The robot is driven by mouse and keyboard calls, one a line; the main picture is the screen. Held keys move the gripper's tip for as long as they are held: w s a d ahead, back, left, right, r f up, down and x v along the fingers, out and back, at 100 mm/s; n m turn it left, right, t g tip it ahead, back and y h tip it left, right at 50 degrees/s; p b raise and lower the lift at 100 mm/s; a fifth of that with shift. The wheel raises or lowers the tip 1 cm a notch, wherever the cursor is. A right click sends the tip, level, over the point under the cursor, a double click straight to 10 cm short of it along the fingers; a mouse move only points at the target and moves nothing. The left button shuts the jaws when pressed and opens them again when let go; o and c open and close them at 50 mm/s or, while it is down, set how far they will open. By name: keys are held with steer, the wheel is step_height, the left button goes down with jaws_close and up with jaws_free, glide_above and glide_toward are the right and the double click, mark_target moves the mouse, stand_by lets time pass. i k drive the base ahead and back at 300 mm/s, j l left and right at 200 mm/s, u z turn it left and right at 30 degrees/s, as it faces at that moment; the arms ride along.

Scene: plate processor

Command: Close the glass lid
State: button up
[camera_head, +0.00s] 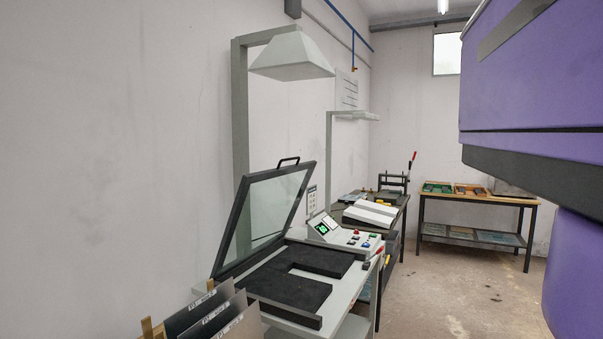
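The glass lid (275,210) stands open on the plate processor, tilted up with its hinged edge low at the left. It has a dark frame around clear glass, and a black handle (288,161) on its top edge. Below it is the processor bed (343,290), with black pads (284,290) on its top. A rectangular gap shows between the pads. My gripper is not in view. A large purple and black part of my own body fills the right side of the picture.
A control panel (343,235) with a green screen and buttons sits behind the bed. Labelled plates (215,318) stand in a rack at the front left. A grey lamp hood (291,56) hangs above. Further tables (480,197) stand behind. Floor (460,290) to the right is open.

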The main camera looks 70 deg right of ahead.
mark_target(217, 270)
steer(key=z, duration=1.55)
steer(key=i+l+u, duration=0.1)
steer(key=i+l, duration=0.35)
steer(key=l, duration=0.3)
steer(key=i+l+u, duration=0.25)
steer(key=i+l, duration=0.15)
steer(key=l, duration=0.35)
steer(key=i+l, duration=0.2)
steer(key=l, duration=0.2)
steer(key=u, duration=0.05)
